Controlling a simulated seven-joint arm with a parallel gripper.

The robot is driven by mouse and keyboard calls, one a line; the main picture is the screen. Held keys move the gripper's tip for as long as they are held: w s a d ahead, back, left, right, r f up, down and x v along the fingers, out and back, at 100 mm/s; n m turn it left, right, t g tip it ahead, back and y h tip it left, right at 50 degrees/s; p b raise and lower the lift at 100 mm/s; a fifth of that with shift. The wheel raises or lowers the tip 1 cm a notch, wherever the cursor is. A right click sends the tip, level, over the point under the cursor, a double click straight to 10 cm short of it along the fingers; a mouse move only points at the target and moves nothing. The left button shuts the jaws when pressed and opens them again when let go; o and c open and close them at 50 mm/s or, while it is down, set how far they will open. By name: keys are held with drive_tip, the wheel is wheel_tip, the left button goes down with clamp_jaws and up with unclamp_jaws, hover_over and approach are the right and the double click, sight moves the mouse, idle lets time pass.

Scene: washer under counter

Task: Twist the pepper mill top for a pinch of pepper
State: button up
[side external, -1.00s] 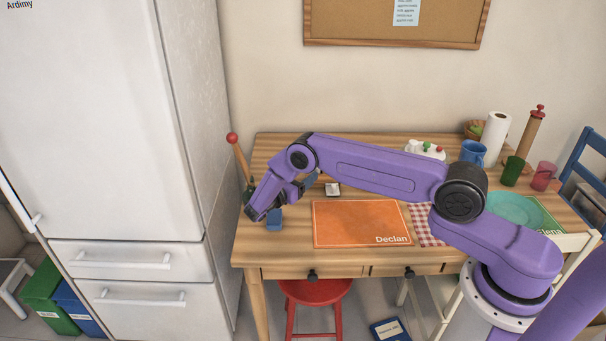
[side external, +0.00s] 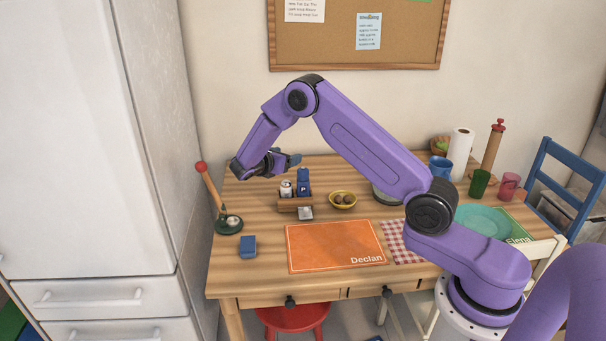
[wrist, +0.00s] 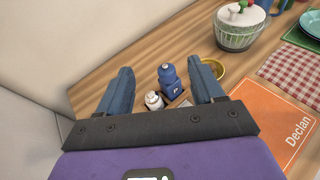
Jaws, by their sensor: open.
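The blue pepper mill (side external: 303,182), marked with a "P", stands upright in a small wooden caddy (side external: 291,207) at the back left of the table. A pale shaker with a grey top (side external: 286,189) stands beside it. My gripper (side external: 286,162) is open above and slightly left of the caddy, apart from the mill. In the wrist view, the mill (wrist: 170,80) and the pale shaker (wrist: 153,100) show between my two blue fingers (wrist: 163,76), with the mill nearer the right finger. Nothing is held. The caddy is partly hidden in the wrist view.
A yellow bowl (side external: 342,201) stands right of the caddy. A leaning wooden rod with a red ball (side external: 208,187) rises from a green base at left. A blue block (side external: 248,246) and an orange placemat (side external: 335,247) lie in front.

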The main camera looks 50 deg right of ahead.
drive_tip(key=s+d+f+m+t+y, duration=0.1)
drive_tip(key=s+d+f+m+y, duration=0.25)
drive_tip(key=f+y, duration=0.3)
drive_tip(key=s+d+f+m+t+y, duration=0.1)
drive_tip(key=s+d+f+m+y, duration=0.25)
drive_tip(key=f+y, duration=0.3)
drive_tip(key=s+d+r+m+t+y, duration=0.2)
drive_tip(key=s+d+r+m+t, duration=0.2)
drive_tip(key=r+m+t, duration=0.45)
drive_tip(key=s+d+r+m+t+y, duration=0.25)
drive_tip(key=s+r+t, duration=0.2)
drive_tip(key=r, duration=0.65)
approach(308, 174)
drive_tip(key=shift+h, duration=0.45)
drive_tip(key=w, duration=0.4)
drive_tip(key=w+a, duration=0.1)
drive_tip(key=w, duration=0.3)
drive_tip(key=w+a, duration=0.1)
drive_tip(key=w, duration=0.3)
drive_tip(key=shift+f, duration=0.15)
drive_tip(key=shift+s, duration=0.1)
drive_tip(key=c, duration=1)
